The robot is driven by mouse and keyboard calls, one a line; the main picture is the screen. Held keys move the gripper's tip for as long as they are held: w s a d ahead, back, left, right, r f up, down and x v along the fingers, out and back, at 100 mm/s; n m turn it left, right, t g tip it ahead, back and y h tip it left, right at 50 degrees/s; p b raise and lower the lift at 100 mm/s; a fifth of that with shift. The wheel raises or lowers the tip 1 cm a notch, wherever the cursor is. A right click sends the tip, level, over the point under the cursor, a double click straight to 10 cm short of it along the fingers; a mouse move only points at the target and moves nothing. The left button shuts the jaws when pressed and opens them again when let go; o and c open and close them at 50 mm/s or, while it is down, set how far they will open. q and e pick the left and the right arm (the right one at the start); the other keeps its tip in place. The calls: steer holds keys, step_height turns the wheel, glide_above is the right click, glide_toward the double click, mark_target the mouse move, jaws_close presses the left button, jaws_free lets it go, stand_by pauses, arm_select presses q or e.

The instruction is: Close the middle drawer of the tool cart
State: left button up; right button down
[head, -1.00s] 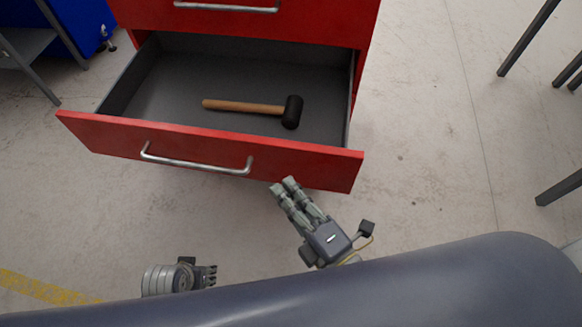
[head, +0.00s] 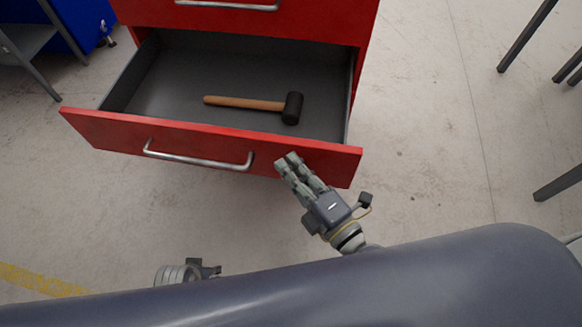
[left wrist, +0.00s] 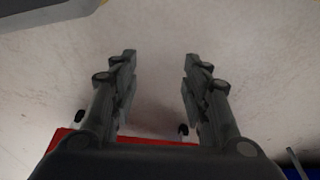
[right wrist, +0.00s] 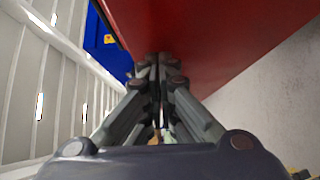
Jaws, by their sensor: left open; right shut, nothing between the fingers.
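The red middle drawer (head: 220,146) of the tool cart (head: 310,18) is pulled well out, with a silver bar handle (head: 198,160) on its front. A hammer (head: 248,103) with a wooden handle and black head lies inside it. My right gripper (head: 288,160) is shut and empty, its fingertips at the right part of the drawer front; in the right wrist view the fingers meet the red panel (right wrist: 210,40), and contact looks likely but is not certain. My left gripper (left wrist: 160,75) is open and empty, low and away from the drawer in the head view (head: 212,270).
A grey shelf or table (head: 25,45) and a blue cabinet (head: 80,20) stand at the back left. Grey table legs (head: 525,38) stand at the right. The concrete floor around the cart is clear.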

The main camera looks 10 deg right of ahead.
arm_select(q)
steer(key=r, duration=0.2)
steer(key=r+b, duration=0.1)
steer(key=r, duration=0.1)
steer(key=shift+w, duration=0.4)
arm_select(e)
steer(key=w+d, duration=0.3)
steer(key=w, duration=0.7)
steer(key=w+d, duration=0.4)
steer(key=w, duration=0.6)
steer(key=w+d, duration=0.4)
steer(key=w, duration=0.6)
steer(key=shift+w+r, duration=0.15)
steer(key=shift+w, duration=0.05)
steer(key=shift+d+r, duration=0.1)
steer(key=shift+d, duration=0.05)
arm_select(q)
steer(key=shift+s, duration=0.1)
